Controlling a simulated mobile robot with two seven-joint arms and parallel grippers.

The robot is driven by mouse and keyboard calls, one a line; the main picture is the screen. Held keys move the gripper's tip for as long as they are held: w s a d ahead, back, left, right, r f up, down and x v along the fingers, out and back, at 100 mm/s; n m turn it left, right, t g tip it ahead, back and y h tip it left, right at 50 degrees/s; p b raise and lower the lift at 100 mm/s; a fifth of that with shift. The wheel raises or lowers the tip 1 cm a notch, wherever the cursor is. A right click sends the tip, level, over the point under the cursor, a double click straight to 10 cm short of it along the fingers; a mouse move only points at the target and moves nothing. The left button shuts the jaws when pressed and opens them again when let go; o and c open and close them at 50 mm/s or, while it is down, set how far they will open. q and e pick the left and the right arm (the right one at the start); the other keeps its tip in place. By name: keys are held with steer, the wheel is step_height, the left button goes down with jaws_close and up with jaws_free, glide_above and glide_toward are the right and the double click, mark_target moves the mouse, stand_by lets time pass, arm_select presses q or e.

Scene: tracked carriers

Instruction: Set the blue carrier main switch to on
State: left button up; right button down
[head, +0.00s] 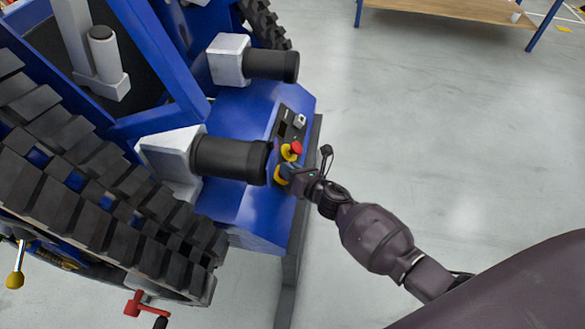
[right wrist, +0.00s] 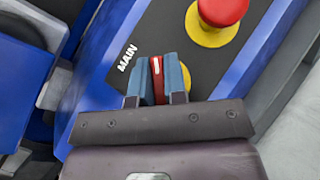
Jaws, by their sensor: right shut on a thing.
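The blue carrier (head: 235,108) fills the left of the head view, with a dark control panel (head: 291,112) on its end. In the right wrist view, the main switch (right wrist: 156,80) has a red handle with a white mark and some yellow behind it. The word MAIN (right wrist: 127,58) is printed beside it. My right gripper (right wrist: 161,76) is shut on the red handle, with a blue finger on each side. In the head view, my right gripper (head: 284,174) hides the switch. I cannot read its on or off marks. My left gripper is out of view.
A red emergency button on a yellow base (right wrist: 216,18) sits close to the switch; it also shows in the head view (head: 295,148). Two black cylinders (head: 228,158) stick out nearby. Black tracks (head: 90,190) flank the carrier.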

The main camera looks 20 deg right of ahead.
steer(key=m+h+p, duration=0.1)
steer(key=r+m+h+p, duration=0.1)
steer(key=m, duration=0.1)
steer(key=shift+w+g+h, duration=0.15)
steer(key=shift+g+h, duration=0.15)
steer(key=shift+m+h+p, duration=0.4)
steer(key=shift+m+p, duration=0.15)
steer(key=shift+m, duration=0.05)
steer(key=shift+f+m+g+h+p, duration=0.15)
steer(key=shift+m+g+h+p, duration=0.45)
steer(key=shift+m+h+p, duration=0.4)
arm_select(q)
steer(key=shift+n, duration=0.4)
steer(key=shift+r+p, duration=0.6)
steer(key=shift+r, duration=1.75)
arm_select(e)
steer(key=shift+f+m+g+h, duration=0.4)
steer(key=shift+m+g, duration=0.2)
steer(key=shift+m, duration=0.4)
steer(key=shift+s, duration=0.2)
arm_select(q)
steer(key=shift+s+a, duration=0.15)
arm_select(e)
steer(key=c, duration=1.2)
jaws_free()
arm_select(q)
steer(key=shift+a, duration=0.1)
arm_select(e)
steer(key=shift+o, duration=0.2)
steer(key=shift+r, duration=0.1)
